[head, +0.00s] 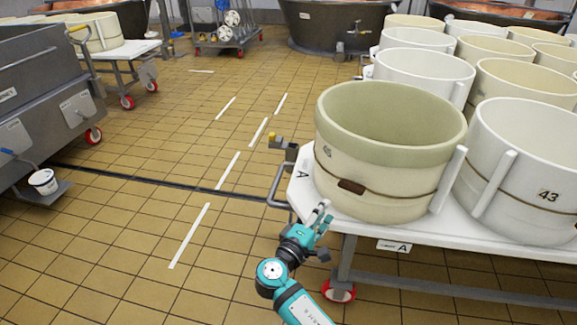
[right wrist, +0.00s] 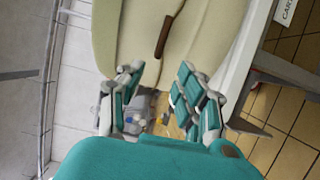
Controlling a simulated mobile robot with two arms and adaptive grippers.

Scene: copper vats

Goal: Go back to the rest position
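My right gripper (head: 322,217) is at the lower middle of the head view, at the near left corner of the white cart top and just below a large cream tub (head: 385,178). In the right wrist view its two fingers (right wrist: 157,84) stand apart with nothing held between them. The cream tub (right wrist: 170,35) fills the top of that view, with a brown piece on its side, and no finger is clearly seen touching it. My left arm and left gripper are not in view.
The white cart (head: 300,190) on red wheels carries several tubs, one marked 43 (head: 530,190). A grey metal vat (head: 45,95) stands at the left with a small white bucket (head: 42,181). Tiled floor (head: 130,240) with white dashes lies open between them. Copper-lined vats (head: 335,25) stand behind.

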